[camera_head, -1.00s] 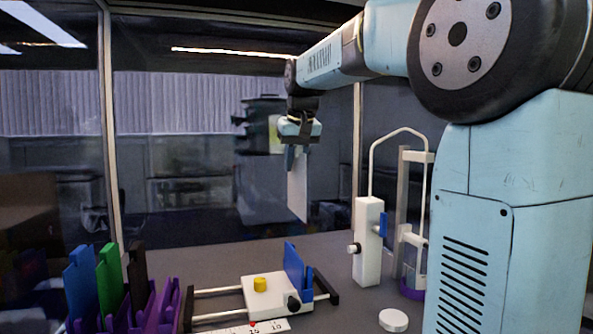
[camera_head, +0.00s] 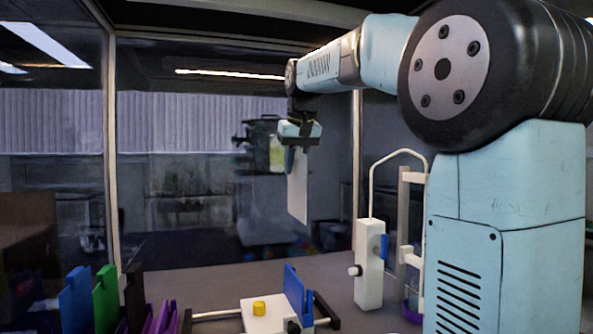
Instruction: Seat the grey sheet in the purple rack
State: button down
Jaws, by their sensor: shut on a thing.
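My gripper (camera_head: 296,146) hangs from the arm in the upper middle of the view, shut on the top of a grey sheet (camera_head: 298,187). The sheet hangs upright in the air, above and behind the white slider device. The purple rack (camera_head: 160,322) is at the lower left, its lower part cut off by the picture edge. A blue sheet (camera_head: 76,300), a green sheet (camera_head: 106,298) and a dark sheet (camera_head: 135,296) stand upright at the rack. The gripper is well to the right of the rack and higher than it.
A white block on rails with a yellow knob (camera_head: 259,308) and a blue plate (camera_head: 297,295) stands at bottom centre. A white post with a curved tube (camera_head: 369,265) and a pale frame (camera_head: 404,220) stand to its right. Glass walls enclose the bench.

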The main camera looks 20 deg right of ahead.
jog(key=shift+r, duration=2.9)
